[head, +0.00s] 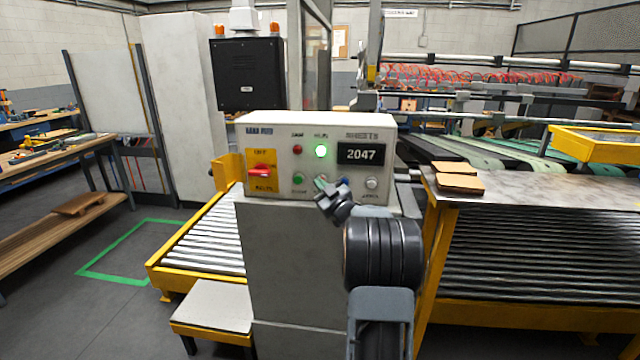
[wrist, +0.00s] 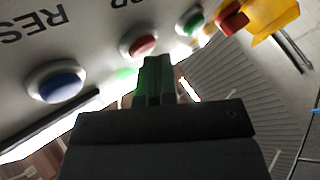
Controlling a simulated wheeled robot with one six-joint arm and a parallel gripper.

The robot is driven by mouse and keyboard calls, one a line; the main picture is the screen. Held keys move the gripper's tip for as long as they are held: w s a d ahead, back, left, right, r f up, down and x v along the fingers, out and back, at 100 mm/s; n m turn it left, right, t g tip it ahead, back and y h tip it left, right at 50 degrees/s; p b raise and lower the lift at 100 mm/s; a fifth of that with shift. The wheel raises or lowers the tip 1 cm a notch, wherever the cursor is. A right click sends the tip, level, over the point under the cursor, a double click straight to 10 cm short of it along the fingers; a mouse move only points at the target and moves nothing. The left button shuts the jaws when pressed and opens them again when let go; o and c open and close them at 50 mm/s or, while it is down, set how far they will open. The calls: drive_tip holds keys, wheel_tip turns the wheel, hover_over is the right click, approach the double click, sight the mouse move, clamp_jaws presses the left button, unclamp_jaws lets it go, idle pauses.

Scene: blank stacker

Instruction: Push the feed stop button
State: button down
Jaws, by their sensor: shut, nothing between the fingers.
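A blue button (wrist: 58,84) sits to the left of the red one in the wrist view. A red rotary switch (head: 260,171) on a yellow plate is at the panel's left. A roller conveyor (head: 208,240) and a metal table (head: 530,180) flank the cabinet.

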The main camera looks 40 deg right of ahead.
drive_tip(key=shift+w+d, duration=0.15)
idle(0.7)
drive_tip(key=shift+s+a+b, duration=0.65)
drive_tip(key=shift+s, duration=0.1)
drive_tip(key=shift+s+a+b, duration=1.25)
drive_tip(key=shift+s+a, duration=0.45)
